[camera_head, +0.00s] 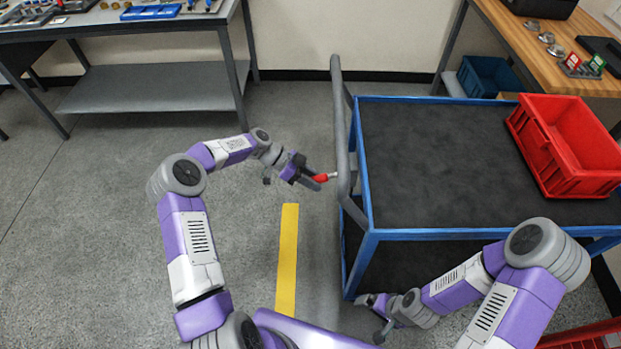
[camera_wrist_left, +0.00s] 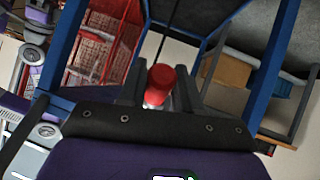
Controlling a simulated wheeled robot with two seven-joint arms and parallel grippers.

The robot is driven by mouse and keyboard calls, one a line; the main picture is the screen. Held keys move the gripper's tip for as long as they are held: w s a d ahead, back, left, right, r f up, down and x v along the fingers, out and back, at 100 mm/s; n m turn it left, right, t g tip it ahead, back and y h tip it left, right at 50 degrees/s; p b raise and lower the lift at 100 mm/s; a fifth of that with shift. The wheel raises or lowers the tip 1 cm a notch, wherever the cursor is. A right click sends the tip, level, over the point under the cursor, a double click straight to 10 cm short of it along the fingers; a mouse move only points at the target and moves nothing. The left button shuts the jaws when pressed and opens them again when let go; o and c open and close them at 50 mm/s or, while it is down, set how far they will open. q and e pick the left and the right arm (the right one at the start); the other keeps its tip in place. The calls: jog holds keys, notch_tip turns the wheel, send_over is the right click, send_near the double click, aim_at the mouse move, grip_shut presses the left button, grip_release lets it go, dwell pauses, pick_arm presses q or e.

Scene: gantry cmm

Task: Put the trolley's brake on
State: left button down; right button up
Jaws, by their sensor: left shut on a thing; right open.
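The trolley (camera_head: 430,236) has a blue frame, a dark top and a grey push handle (camera_head: 340,120) on its left side. A small red brake lever (camera_head: 321,178) sticks out beside the handle. My left gripper (camera_head: 312,180) is shut on the lever's red end. In the left wrist view the red knob (camera_wrist_left: 160,84) sits between the two dark fingers of my left gripper (camera_wrist_left: 158,92). My right gripper (camera_head: 378,318) is open and empty, low near the trolley's front left corner. The lever's base is partly hidden by the gripper.
A red crate (camera_head: 540,140) stands on the trolley's right end. A yellow stripe (camera_head: 287,260) marks the floor left of the trolley. A grey workbench (camera_head: 150,90) is at back left, a wooden bench (camera_head: 530,50) at back right. The floor at left is clear.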

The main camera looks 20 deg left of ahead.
pick_arm(q)
jog(key=shift+w+d+f+h, duration=0.1)
jog(key=shift+d+f+h, duration=0.2)
jog(key=shift+f+h, duration=0.25)
jog(key=c, duration=0.9)
grip_release()
jog(key=shift+d, duration=0.1)
jog(key=shift+o, duration=0.2)
jog(key=p+v, duration=0.1)
jog(key=v, duration=0.6)
jog(key=shift+a+p, duration=0.3)
jog(key=shift+p, duration=0.1)
jog(key=shift+r, duration=0.1)
